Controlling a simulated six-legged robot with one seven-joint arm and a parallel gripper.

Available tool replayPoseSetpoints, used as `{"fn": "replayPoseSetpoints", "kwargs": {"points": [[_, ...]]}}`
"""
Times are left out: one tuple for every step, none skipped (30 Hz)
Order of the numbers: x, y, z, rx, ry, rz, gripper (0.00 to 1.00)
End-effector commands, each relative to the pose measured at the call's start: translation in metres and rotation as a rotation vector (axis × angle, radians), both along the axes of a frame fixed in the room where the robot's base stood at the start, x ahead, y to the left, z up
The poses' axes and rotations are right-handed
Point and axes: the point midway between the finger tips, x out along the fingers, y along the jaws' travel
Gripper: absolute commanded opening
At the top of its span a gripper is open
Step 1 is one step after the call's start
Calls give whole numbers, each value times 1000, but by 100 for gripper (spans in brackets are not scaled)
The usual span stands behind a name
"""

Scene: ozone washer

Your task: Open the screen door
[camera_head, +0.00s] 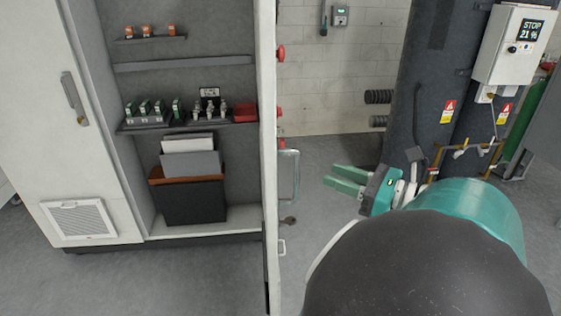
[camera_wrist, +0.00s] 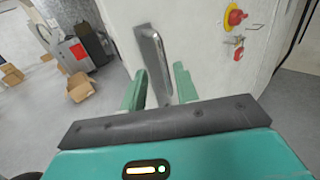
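A white door panel (camera_head: 268,120) stands nearly edge-on at the right side of the cabinet in the head view. Its grey bar handle (camera_head: 289,175) sticks out to the right, and red knobs sit above it. No screen shows on this panel, so I cannot tell whether it is the screen door. My gripper (camera_head: 333,176) is open and empty, to the right of the handle and apart from it. In the wrist view the handle (camera_wrist: 153,58) lies ahead, lined up with the gap between the two green fingers. The door face (camera_wrist: 195,30) fills the right.
The cabinet's open bay holds shelves (camera_head: 185,125) with small parts and a dark bin (camera_head: 192,200). A control box with a screen (camera_head: 512,45) hangs on dark equipment at the right. Cardboard boxes (camera_wrist: 80,88) lie on the floor. Floor between door and equipment is clear.

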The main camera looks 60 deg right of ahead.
Motion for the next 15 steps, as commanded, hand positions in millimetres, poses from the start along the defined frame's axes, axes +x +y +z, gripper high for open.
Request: {"fn": "replayPoseSetpoints", "kwargs": {"points": [[-9, 0, -1, 2, 4, -2, 30], [-14, 0, -1, 2, 5, -2, 30], [-20, -1, -1, 3, 5, -1, 30], [-23, 0, -1, 3, 4, -1, 30], [-26, 0, -1, 2, 4, 0, 30], [-30, 0, -1, 2, 3, 1, 30], [-32, 0, -1, 2, 3, 0, 30], [-33, 0, -1, 1, 3, 1, 30], [-35, 1, -1, 1, 2, 2, 30], [-35, 1, 0, 0, 2, 2, 30], [-35, 1, 0, 0, 2, 2, 30], [-36, 1, 0, 0, 1, 3, 30], [-36, 1, 0, 0, 1, 3, 30], [-35, 1, 0, 0, 1, 3, 30], [-35, 1, 0, 0, 1, 2, 30]]}}
